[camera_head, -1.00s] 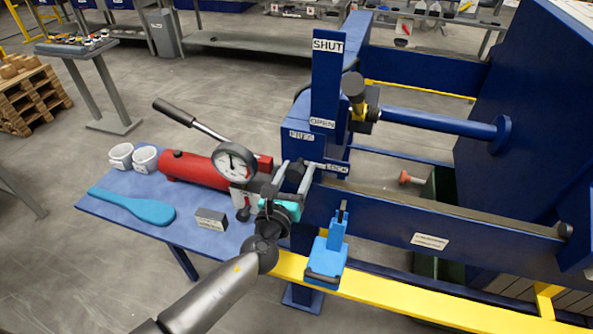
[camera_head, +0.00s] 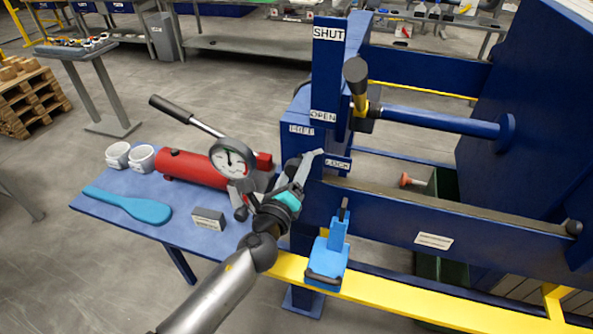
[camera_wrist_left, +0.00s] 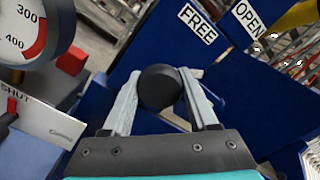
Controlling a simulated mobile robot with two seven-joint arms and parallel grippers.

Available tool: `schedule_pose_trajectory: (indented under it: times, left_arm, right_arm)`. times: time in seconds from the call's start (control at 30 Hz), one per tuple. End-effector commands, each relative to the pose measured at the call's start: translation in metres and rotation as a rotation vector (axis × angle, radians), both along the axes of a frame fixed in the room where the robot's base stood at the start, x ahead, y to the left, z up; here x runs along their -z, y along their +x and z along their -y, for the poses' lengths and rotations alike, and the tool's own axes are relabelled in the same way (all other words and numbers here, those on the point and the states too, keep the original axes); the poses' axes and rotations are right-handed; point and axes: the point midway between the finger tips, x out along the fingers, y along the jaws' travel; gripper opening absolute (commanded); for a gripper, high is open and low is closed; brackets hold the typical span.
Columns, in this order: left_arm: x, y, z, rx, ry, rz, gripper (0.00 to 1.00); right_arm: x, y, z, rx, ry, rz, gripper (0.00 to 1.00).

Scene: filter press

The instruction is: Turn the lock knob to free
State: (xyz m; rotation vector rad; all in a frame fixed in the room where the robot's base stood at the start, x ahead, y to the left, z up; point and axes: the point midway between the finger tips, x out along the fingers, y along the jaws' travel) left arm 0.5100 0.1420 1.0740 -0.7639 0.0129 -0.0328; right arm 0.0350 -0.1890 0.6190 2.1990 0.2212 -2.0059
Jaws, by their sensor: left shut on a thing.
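My left gripper (camera_head: 300,170) is at the front face of the blue press post, between the FREE label (camera_head: 301,129) and the LOCK label (camera_head: 337,163). In the left wrist view a black round knob (camera_wrist_left: 160,87) sits between the two grey fingers of my left gripper (camera_wrist_left: 165,92), which are shut on it. The FREE label (camera_wrist_left: 198,23) is above the knob in that view. In the head view the fingers largely hide the knob. My right gripper is not in view.
A pressure gauge (camera_head: 233,160) and a red pump cylinder (camera_head: 195,168) stand close to the left of my gripper on a blue table (camera_head: 120,206). A blue clamp-like piece (camera_head: 328,258) is on the yellow rail below. A black-tipped lever (camera_head: 356,85) is above right.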

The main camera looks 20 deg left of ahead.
Motion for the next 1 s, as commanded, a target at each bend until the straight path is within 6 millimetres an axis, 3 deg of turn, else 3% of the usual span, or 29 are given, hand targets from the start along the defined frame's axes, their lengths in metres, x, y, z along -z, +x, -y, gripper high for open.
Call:
schedule_pose_trajectory:
  times: [0.6,1.0]
  left_arm:
    - [0.000,0.000,0.000,-0.001,-0.587,-0.021,0.04]
    - [-0.001,0.000,0.001,-0.001,-0.871,-0.031,0.04]
  right_arm:
    - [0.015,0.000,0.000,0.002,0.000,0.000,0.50]
    - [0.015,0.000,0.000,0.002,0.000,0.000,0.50]
